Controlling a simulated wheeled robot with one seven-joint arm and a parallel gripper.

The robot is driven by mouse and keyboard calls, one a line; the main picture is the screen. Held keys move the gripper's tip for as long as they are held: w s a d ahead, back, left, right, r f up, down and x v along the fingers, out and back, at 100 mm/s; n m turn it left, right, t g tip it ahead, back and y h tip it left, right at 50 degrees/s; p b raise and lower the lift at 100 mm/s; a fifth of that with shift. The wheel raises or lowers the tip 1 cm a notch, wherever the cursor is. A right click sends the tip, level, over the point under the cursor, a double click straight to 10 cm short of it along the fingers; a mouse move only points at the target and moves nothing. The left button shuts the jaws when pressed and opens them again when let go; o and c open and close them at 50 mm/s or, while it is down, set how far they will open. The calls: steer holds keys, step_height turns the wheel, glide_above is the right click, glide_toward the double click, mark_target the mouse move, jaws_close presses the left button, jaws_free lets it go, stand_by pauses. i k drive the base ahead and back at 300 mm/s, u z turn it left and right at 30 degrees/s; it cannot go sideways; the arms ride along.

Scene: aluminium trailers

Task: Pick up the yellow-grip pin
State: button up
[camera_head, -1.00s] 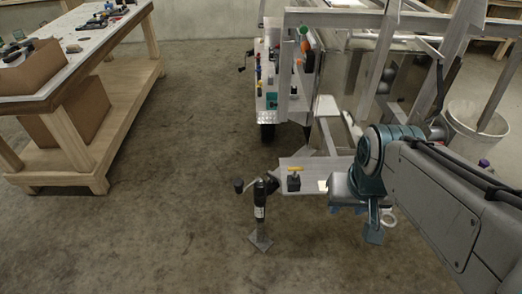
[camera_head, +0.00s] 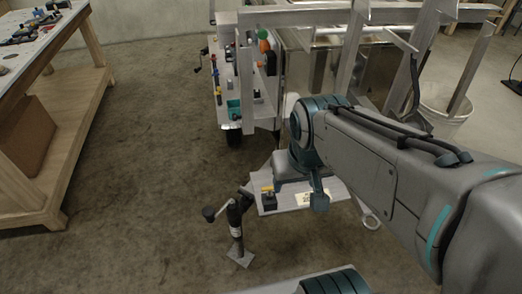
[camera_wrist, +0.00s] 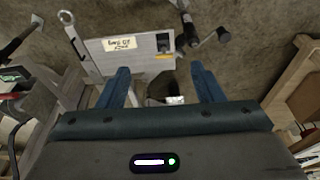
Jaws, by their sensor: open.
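The yellow-grip pin (camera_head: 267,189) sits in a black block on the pale metal tongue plate (camera_head: 328,190) of the trailer. In the wrist view its yellow grip (camera_wrist: 165,57) shows at the plate's edge, beside the black block (camera_wrist: 163,42). My gripper (camera_wrist: 160,68) is open and empty. Its two blue fingers point toward the plate, with the yellow grip between the fingertips in the picture. The gap in depth is hard to tell.
A black jack stand (camera_head: 235,220) with a crank rises left of the plate. The trailer's panel (camera_head: 230,90) with small coloured parts is behind. A wooden workbench (camera_head: 75,105) stands at left, a white bucket (camera_head: 440,118) at right. The floor between bench and trailer is clear.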

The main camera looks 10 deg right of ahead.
mark_target(269, 188)
steer(key=u, duration=2)
steer(key=i, duration=1)
steer(key=z, duration=3.2)
